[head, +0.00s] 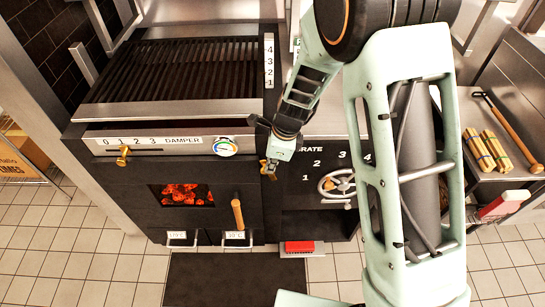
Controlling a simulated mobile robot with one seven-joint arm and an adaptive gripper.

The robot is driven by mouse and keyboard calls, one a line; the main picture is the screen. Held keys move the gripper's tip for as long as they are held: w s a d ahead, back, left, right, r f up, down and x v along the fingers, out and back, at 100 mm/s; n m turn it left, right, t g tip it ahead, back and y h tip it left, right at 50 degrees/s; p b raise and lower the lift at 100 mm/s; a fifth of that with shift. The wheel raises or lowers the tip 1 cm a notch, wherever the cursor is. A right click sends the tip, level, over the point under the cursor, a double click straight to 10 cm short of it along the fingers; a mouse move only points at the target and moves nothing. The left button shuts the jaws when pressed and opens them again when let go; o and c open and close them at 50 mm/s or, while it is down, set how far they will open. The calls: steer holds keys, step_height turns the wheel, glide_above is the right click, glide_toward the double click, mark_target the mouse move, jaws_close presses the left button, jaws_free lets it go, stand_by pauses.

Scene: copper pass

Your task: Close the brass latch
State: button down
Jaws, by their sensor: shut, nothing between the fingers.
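A small brass-coloured piece (264,166), which looks like the latch, shows at the right edge of the dark stove front, to the right of the glowing window. My gripper (270,172) is right beside it and partly covers it. The gripper is shut and empty. I cannot tell whether it touches the brass piece, nor whether the latch is open or closed. The firebox window (182,195) shows red embers. A wooden handle (238,213) stands upright to the right of the window.
A brass knob (123,156) sits on the damper slide, left of a round gauge (225,147). A handwheel (338,185) is right of my gripper. A red block (299,247) lies low by the stove. A dark mat (220,279) covers the floor in front; tiles around it are clear.

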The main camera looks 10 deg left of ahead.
steer(key=shift+h, duration=0.7)
steer(key=shift+s+a+f+p, duration=0.35)
steer(key=shift+a+f, duration=0.95)
steer(key=shift+a, duration=0.3)
steer(key=shift+s+a+f+p, duration=0.3)
steer(key=shift+s+a+f, duration=0.1)
steer(key=shift+a+f, duration=1.1)
steer(key=shift+s+a+f+p, duration=0.35)
steer(key=shift+a+f, duration=0.8)
steer(key=shift+a, duration=0.6)
steer(key=shift+f, duration=0.1)
